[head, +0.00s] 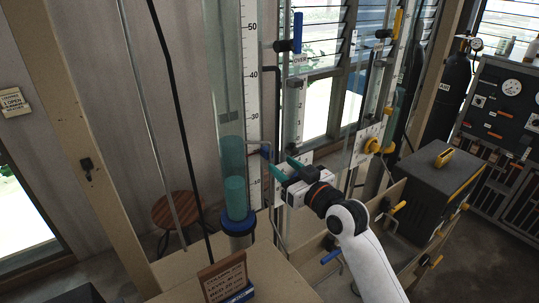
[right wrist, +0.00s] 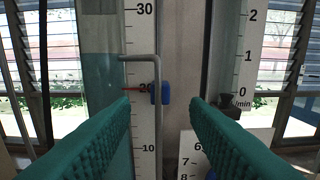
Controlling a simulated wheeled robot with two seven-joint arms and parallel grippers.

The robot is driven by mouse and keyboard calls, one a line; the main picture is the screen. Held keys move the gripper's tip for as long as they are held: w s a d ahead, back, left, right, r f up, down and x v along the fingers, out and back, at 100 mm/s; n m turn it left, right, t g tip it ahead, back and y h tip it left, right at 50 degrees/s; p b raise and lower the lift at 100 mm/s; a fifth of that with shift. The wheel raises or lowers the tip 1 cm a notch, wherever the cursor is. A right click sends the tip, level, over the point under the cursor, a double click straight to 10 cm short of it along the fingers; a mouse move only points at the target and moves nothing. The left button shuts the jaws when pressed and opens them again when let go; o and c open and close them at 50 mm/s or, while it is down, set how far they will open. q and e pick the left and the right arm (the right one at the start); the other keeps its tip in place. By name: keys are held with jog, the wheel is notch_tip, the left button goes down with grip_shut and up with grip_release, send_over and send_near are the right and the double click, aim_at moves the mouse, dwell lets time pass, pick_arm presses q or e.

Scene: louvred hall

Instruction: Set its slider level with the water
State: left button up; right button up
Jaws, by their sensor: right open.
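The slider is a small blue block (right wrist: 160,92) with a thin red pointer, set beside the white scale (right wrist: 144,118). The pointer stands at about the 20 mark. It also shows in the head view as a small blue block (head: 266,151). The water is teal, in a clear upright tube (head: 232,160) left of the scale. Its surface lies above the pointer, around the mid-twenties, in the right wrist view (right wrist: 100,75). My right gripper (head: 284,165) is open, its teal fingers either side of the slider in the wrist view, apparently short of it. My left gripper is out of view.
A bent grey rod (right wrist: 156,66) runs close by the slider. A narrower tube with its own scale (head: 300,110) and a blue lever (head: 297,33) stand right of it. A wooden sign (head: 223,277) stands in front, a dark grey box (head: 434,185) at right.

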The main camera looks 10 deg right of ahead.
aim_at(270, 155)
jog(key=b+x, duration=0.1)
jog(key=x, duration=0.4)
jog(key=shift+w+f+b, duration=0.15)
jog(key=shift+b, duration=0.2)
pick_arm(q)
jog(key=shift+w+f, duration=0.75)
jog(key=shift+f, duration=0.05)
pick_arm(e)
jog(key=shift+w+a, duration=0.2)
jog(key=shift+w, duration=0.15)
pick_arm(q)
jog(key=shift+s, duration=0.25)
pick_arm(e)
jog(key=shift+w, duration=0.15)
jog(key=shift+c, duration=0.2)
grip_shut()
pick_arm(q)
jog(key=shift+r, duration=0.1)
pick_arm(e)
jog(key=shift+r, duration=0.25)
